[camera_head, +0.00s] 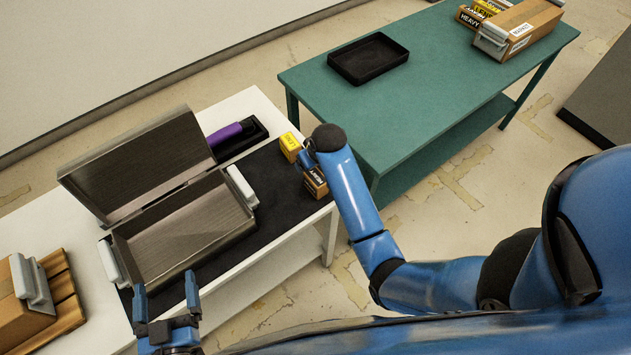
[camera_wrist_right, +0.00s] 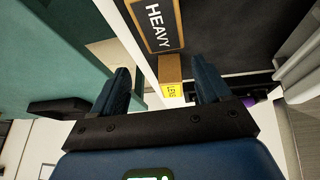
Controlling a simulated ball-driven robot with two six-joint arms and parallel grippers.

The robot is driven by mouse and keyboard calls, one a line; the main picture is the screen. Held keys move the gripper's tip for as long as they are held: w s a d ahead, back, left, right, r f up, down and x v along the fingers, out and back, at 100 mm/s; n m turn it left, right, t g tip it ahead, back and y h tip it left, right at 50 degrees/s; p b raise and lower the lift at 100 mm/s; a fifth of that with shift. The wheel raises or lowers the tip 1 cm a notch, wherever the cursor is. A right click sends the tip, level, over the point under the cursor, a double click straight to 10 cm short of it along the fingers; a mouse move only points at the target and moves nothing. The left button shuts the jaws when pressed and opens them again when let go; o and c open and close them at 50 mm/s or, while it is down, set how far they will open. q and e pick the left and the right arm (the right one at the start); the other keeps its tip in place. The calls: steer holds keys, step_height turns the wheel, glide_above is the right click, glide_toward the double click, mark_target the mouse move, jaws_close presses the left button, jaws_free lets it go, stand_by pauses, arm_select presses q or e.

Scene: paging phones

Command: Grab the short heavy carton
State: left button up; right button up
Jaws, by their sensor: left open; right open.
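A short brown carton (camera_head: 316,181) with a dark HEAVY label stands on the black mat at the white table's right edge. It also shows in the right wrist view (camera_wrist_right: 157,22), near the top and beyond the fingers. A small carton with a yellow label (camera_head: 290,146) stands just behind it; in the right wrist view this carton (camera_wrist_right: 171,88) shows between the fingers. My right gripper (camera_wrist_right: 161,78) is open, close above these cartons, partly hidden by its arm in the head view. My left gripper (camera_head: 167,296) is open and empty at the white table's front edge.
An open metal case (camera_head: 180,222) with white handles stands on the mat. A purple item (camera_head: 223,134) lies behind it. A carton (camera_head: 22,312) sits on wood at left. The green table (camera_head: 400,110) holds a black tray (camera_head: 368,58) and several cartons, one also labelled HEAVY (camera_head: 468,17).

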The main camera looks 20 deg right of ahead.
mark_target(316, 176)
steer(key=shift+s+r+g, duration=0.25)
steer(key=shift+r+g, duration=0.35)
steer(key=shift+g, duration=0.6)
steer(key=shift+s+a+r+n+g, duration=0.1)
steer(key=shift+s+r+n+g, duration=0.35)
steer(key=shift+r+g, duration=0.35)
steer(key=shift+s+r+g+h, duration=0.1)
steer(key=shift+s+g+h, duration=0.15)
steer(key=shift+g+h, duration=0.05)
steer(key=shift+s+a, duration=0.1)
steer(key=shift+s, duration=0.1)
step_height(316, 176, down, 5)
steer(key=shift+f+p, duration=0.1)
steer(key=shift+p, duration=0.25)
steer(key=shift+s+f, duration=0.1)
steer(key=shift+f, duration=0.45)
steer(key=shift+d+f+p, duration=0.2)
steer(key=shift+f+p, duration=0.1)
steer(key=shift+f, duration=0.75)
steer(key=shift+d+f+p, duration=0.15)
steer(key=shift+f+p, duration=0.1)
steer(key=shift+f, duration=0.75)
steer(key=c, duration=1.3)
